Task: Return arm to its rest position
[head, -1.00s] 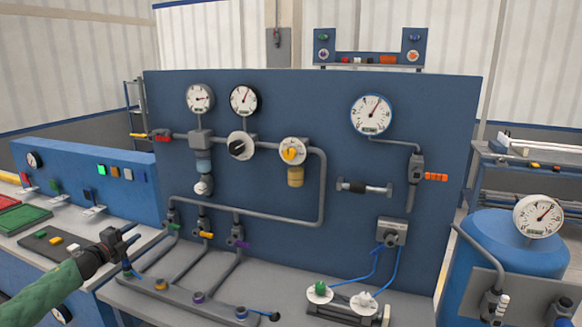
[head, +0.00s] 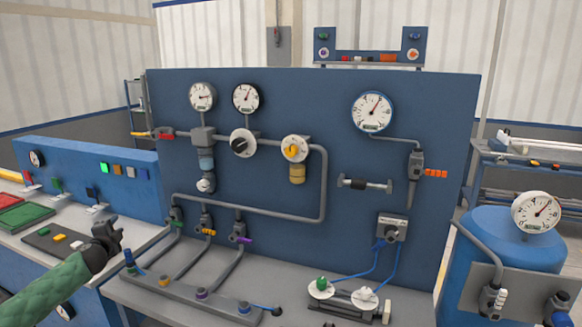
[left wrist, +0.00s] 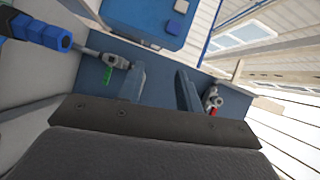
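My left gripper (head: 108,232) is at the left of the head view, in front of the left end of the blue panel (head: 300,90). In the left wrist view its two fingers (left wrist: 160,85) stand apart with nothing between them. The green-sleeved arm behind it is mine. A green-handled valve (left wrist: 108,72) shows beside one finger and a red-handled valve (left wrist: 212,100) beyond the other. A blue hose end (left wrist: 48,37) is at the upper left of that view. My right gripper is in neither view.
A grey manifold (head: 190,300) with coloured ports lies on the bench below the panel. A green tray (head: 25,215) and a dark block strip (head: 55,238) lie left of the gripper. A blue tank with a gauge (head: 535,212) stands at the right.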

